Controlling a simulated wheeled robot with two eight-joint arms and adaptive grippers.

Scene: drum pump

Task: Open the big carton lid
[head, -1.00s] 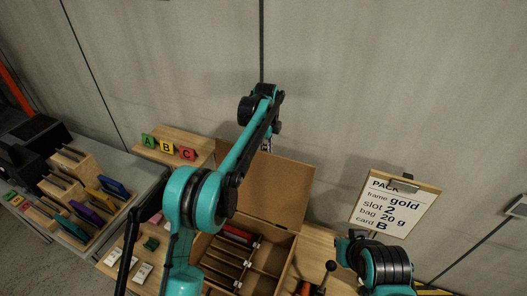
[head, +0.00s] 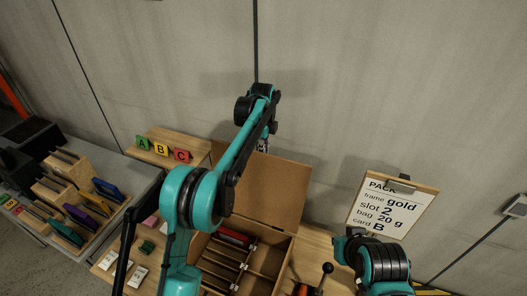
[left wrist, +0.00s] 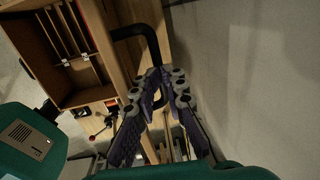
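The big carton (head: 270,258) stands open on the table, with thin dividers and a red item inside. Its brown lid (head: 272,190) stands raised at the back edge, leaning towards the wall. My left gripper (head: 263,144) is at the lid's top edge, partly hidden by my own arm; I cannot tell whether it touches the lid. In the left wrist view its fingers (left wrist: 168,78) are a little apart with nothing seen between the tips. The carton's inside (left wrist: 60,50) also shows there.
Cards A, B, C (head: 161,149) stand at the back left. A rack with coloured frames (head: 88,208) is on the left. The wall is close behind the lid.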

